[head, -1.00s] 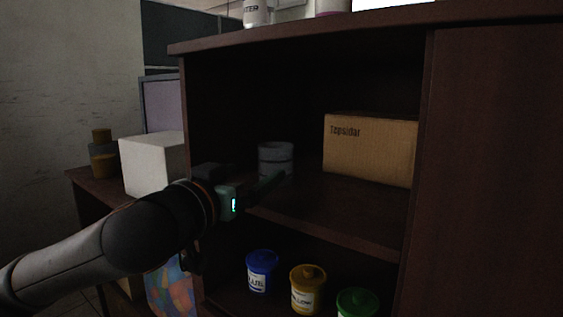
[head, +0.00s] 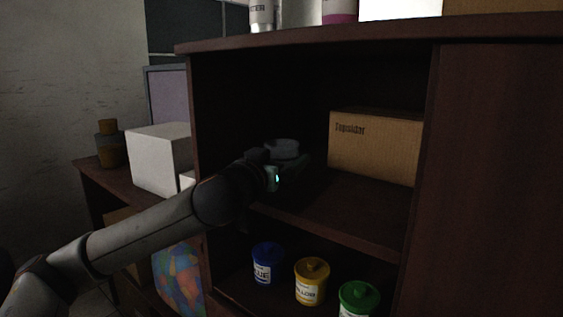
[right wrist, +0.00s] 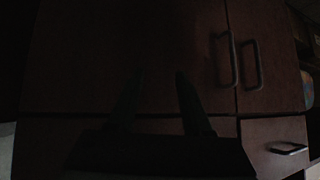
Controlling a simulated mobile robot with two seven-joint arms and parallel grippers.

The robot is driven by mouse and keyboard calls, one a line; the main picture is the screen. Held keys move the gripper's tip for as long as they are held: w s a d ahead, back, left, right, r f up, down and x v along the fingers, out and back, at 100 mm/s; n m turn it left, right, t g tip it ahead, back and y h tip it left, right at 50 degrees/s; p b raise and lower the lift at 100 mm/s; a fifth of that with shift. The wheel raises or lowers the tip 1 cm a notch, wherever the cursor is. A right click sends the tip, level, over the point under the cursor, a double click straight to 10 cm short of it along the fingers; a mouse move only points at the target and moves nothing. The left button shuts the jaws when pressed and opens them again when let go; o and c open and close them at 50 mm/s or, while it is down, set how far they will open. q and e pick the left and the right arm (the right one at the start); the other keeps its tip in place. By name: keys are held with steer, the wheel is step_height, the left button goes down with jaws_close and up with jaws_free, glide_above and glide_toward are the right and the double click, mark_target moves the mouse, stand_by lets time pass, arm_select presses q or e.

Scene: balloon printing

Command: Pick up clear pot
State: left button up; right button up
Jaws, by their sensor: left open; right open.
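The clear pot (head: 284,147) looks like a grey, see-through round jar and stands on the middle shelf of the dark cabinet, left of a cardboard box. My left gripper (head: 288,166) reaches into the shelf space at the pot, open, and covers the pot's lower part. Its fingers are dark, and I cannot tell whether they touch the pot. In the right wrist view my right gripper (right wrist: 160,80) is open and empty, in front of dark cabinet doors.
The cardboard box (head: 373,147) stands on the same shelf (head: 345,214). Blue (head: 265,263), yellow (head: 311,281) and green (head: 359,300) pots stand on the shelf below. A white box (head: 160,158) stands left of the cabinet. Door handles (right wrist: 234,62) show in the right wrist view.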

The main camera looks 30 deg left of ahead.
arm_select(q)
steer(key=shift+c, duration=0.2)
steer(key=c, duration=1)
arm_select(e)
steer(key=shift+s+a+f, duration=0.1)
steer(key=shift+s+f, duration=0.1)
steer(key=shift+s, duration=0.1)
arm_select(q)
steer(key=shift+r, duration=0.1)
